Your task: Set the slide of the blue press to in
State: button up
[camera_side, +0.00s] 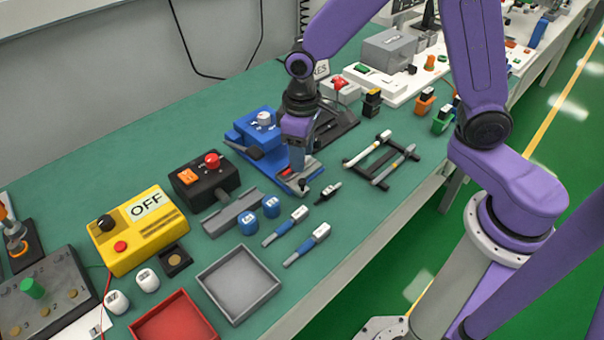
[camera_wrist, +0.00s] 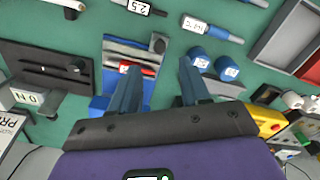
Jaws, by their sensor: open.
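The blue press (camera_side: 256,128) stands on the green bench in the side view, with a white-topped knob on its body. Its flat slide section (camera_side: 314,168) reaches toward the front right, with grey rails and a small dark knob. The wrist view shows this section (camera_wrist: 122,55) with a red part and a round knob at its edge. My gripper (camera_side: 297,166) is open and low over the slide section. In the wrist view the gripper (camera_wrist: 160,68) has its fingers apart beside the rails.
A black rack (camera_side: 381,160) is to the right. A dark slotted panel (camera_wrist: 45,68) is close by.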

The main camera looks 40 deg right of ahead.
aim_at(302, 181)
notch_tip(302, 181, down, 7)
jog(key=shift+r, duration=0.1)
dwell(0.3)
grip_shut()
